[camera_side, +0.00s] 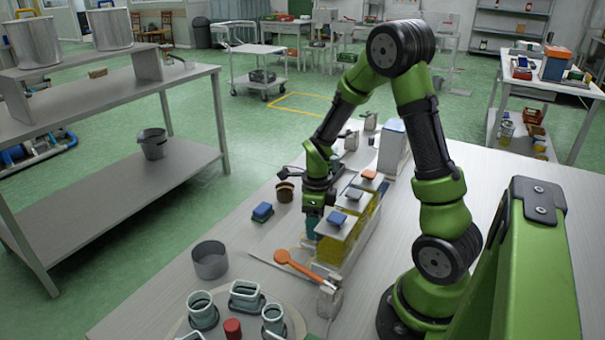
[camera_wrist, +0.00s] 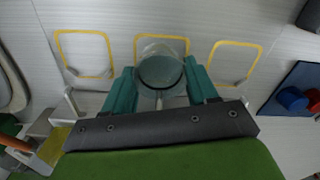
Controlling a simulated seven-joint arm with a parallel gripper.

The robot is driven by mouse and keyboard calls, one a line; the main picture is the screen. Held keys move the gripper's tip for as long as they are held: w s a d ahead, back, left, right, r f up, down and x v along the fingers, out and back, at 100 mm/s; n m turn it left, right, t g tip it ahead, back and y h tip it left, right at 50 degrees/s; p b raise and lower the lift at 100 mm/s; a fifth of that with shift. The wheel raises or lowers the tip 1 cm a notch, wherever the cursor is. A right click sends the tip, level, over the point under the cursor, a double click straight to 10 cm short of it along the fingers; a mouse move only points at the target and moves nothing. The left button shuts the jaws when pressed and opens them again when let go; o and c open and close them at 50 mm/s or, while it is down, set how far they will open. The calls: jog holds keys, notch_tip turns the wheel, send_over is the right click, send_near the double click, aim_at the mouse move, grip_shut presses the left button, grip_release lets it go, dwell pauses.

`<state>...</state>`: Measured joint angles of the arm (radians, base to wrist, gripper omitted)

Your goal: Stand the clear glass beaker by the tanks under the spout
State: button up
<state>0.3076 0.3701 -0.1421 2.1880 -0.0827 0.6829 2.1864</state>
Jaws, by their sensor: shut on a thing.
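In the wrist view my gripper (camera_wrist: 160,88) has its two teal fingers on either side of a clear glass beaker (camera_wrist: 160,68) and is shut on it. I look down into the beaker's round mouth, and it appears empty. Behind it is a yellow square outline (camera_wrist: 140,37), the middle one of three on the pale surface. In the side view my gripper (camera_side: 312,224) points down just left of the tanks with yellow contents (camera_side: 335,250). The beaker cannot be made out there. I cannot clearly make out the spout or the beaker's height above the table.
An orange-ended tool (camera_side: 297,263) lies in front. Green-rimmed containers (camera_side: 247,295) and a red piece (camera_side: 233,328) stand nearer.

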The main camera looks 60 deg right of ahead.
jog(key=shift+f, duration=0.1)
dwell(0.3)
jog(key=o, duration=0.9)
jog(key=shift+o, duration=0.5)
jog(key=shift+o, duration=0.8)
jog(key=shift+w+r, duration=0.15)
jog(key=shift+r, duration=1.1)
jog(key=shift+w+r, duration=0.2)
jog(key=shift+r, duration=1.1)
jog(key=shift+w+r, duration=0.15)
jog(key=shift+r, duration=1.1)
